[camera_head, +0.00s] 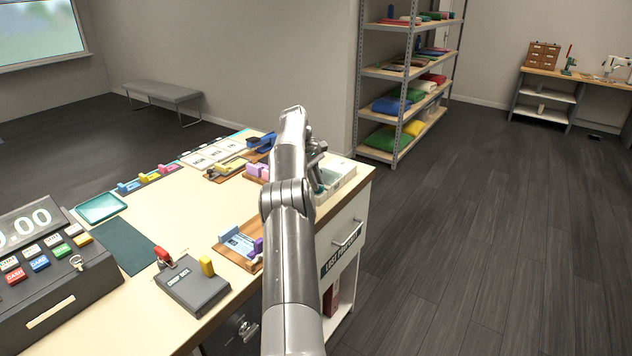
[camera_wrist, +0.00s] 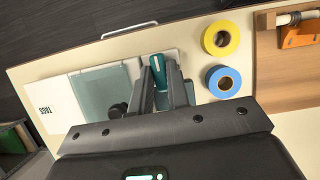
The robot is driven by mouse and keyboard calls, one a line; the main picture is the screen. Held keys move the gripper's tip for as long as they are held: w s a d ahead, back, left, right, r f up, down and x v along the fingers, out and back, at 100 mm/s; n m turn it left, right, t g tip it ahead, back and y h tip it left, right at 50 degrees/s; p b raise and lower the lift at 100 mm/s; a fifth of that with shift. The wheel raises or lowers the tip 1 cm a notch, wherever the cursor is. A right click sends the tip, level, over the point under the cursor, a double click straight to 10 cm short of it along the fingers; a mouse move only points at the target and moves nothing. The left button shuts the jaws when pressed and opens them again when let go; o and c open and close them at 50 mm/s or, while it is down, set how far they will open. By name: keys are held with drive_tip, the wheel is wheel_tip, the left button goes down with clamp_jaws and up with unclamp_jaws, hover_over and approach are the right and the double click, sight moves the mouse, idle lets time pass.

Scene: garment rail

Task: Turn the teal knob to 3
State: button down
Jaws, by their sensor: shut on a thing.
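The teal knob (camera_wrist: 158,66) shows in the wrist view as a narrow teal piece with a pale end. My gripper (camera_wrist: 159,78) has one finger on each side of it and is shut on it. The knob's far end shows beyond the fingertips. Its base and any dial numbers around it are hidden or too small to read, so I cannot tell its setting. In the head view my arm hides the knob, and the gripper at the counter's far right end is mostly covered.
A yellow tape roll (camera_wrist: 221,39) and a blue tape roll (camera_wrist: 224,82) lie right of the fingers. A pale greenish tray (camera_wrist: 104,88) and a TAGS card (camera_wrist: 52,103) lie left. The cash register (camera_head: 60,265) and grey box (camera_head: 192,284) stand on the counter. Floor to the right is clear.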

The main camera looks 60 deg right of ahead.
idle(0.3)
drive_tip(key=c, duration=1.4)
unclamp_jaws()
